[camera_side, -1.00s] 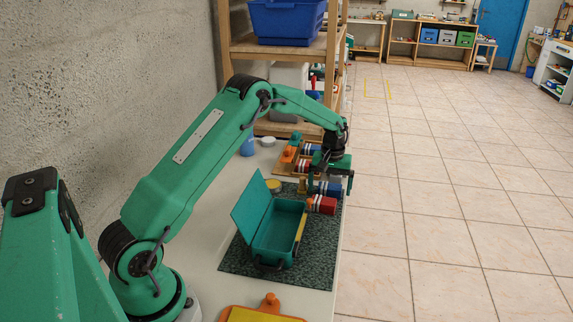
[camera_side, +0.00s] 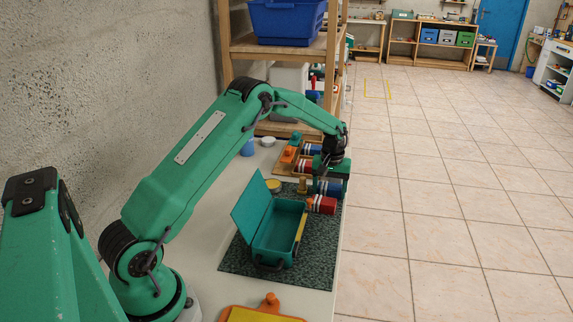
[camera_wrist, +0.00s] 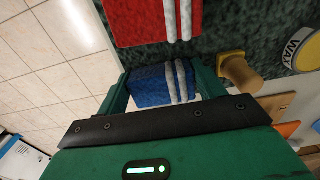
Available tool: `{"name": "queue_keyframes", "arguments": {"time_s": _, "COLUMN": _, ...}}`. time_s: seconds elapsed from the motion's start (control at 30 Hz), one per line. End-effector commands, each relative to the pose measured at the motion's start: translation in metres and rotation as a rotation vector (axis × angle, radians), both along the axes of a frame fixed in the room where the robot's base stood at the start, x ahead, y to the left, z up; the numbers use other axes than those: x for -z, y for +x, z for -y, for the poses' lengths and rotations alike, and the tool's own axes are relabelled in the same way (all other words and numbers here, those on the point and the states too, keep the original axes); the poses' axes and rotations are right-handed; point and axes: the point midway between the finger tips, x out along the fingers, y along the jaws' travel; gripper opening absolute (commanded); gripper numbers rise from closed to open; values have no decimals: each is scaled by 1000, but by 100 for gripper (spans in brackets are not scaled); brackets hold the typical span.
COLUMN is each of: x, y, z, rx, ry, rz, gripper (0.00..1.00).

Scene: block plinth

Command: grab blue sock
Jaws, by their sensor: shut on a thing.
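The blue sock (camera_wrist: 152,86) is a small blue roll with white stripes. It sits between the two green fingers of my gripper (camera_wrist: 163,88), which is shut on it in the wrist view. In the side view the blue sock (camera_side: 330,189) shows below my gripper (camera_side: 330,180), partly hidden by it, at the mat's far right part. I cannot tell whether it is clear of the mat. A red sock (camera_side: 323,205) with white stripes lies beside it, on the near side; it also fills the top of the wrist view (camera_wrist: 145,20).
A teal box (camera_side: 273,245) with its lid open stands on the dark green mat (camera_side: 312,270). A yellow wax tin (camera_wrist: 300,52) and a tan knobbed peg (camera_wrist: 240,72) are near the sock. More striped rolls (camera_side: 312,149) lie behind. The table ends just right of the mat.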

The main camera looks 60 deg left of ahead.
Motion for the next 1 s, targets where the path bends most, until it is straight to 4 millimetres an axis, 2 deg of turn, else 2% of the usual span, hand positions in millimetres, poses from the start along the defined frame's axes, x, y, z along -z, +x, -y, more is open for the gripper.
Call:
{"name": "queue_keyframes", "arguments": {"time_s": 0.37, "x": -5, "y": 0, "z": 0, "rx": 0, "ry": 0, "rz": 1, "gripper": 47}}
{"name": "queue_keyframes", "arguments": {"time_s": 0.57, "x": -24, "y": 1, "z": 0, "rx": 0, "ry": 1, "rz": 2, "gripper": 47}}
{"name": "queue_keyframes", "arguments": {"time_s": 0.7, "x": -45, "y": 0, "z": 1, "rx": 1, "ry": 1, "rz": 3, "gripper": 47}}
{"name": "queue_keyframes", "arguments": {"time_s": 1.0, "x": -75, "y": -15, "z": 55, "rx": 5, "ry": 0, "rz": 3, "gripper": 47}}
